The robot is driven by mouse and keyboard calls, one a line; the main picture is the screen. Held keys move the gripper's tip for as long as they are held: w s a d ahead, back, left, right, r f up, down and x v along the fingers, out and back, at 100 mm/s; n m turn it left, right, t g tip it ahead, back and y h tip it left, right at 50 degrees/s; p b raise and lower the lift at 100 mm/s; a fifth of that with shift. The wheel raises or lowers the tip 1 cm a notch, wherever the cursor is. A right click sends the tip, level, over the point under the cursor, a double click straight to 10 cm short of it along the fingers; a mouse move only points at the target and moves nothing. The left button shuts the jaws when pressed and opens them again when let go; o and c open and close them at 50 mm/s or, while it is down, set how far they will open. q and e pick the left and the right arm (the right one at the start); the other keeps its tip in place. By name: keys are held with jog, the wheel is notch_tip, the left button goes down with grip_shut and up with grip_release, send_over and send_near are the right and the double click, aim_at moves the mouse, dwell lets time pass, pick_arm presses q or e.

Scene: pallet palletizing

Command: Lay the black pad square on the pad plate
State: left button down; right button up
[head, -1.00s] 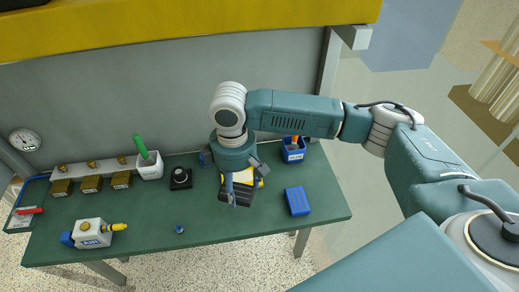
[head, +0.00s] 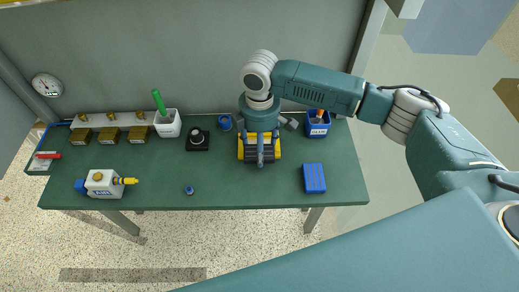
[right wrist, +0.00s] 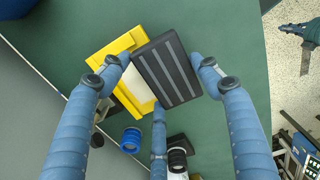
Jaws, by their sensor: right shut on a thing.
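The black pad (right wrist: 168,70), dark with grey stripes, is between the fingers of my right gripper (right wrist: 158,70), which is shut on it. In the head view the right gripper (head: 261,152) points down over the table, partly covering the pad (head: 249,155). The yellow pad plate (right wrist: 102,58) with a pale face lies beneath; its yellow sides (head: 277,151) show beside the pad. I cannot tell whether pad and plate touch. My left gripper is not in view.
A black knob block (head: 198,140) and a blue ring (head: 225,122) stand left of the plate. A blue bin (head: 318,124) and a blue block (head: 314,178) are to the right. A small blue part (head: 189,190) lies in front. The front middle of the green table (head: 240,190) is clear.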

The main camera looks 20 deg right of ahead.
jog(key=shift+w+f, duration=0.25)
jog(key=shift+w, duration=0.05)
jog(key=shift+w+d, duration=0.25)
jog(key=shift+w, duration=0.6)
jog(key=shift+w+d+f, duration=0.15)
jog(key=shift+w, duration=0.5)
jog(key=shift+w+d+b, duration=0.2)
jog(key=shift+w+b, duration=0.1)
jog(key=shift+w, duration=0.2)
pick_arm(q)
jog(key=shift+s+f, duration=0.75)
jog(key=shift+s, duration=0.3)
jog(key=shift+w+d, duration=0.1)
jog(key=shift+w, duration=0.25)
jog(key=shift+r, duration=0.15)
pick_arm(e)
jog(key=shift+f, duration=0.25)
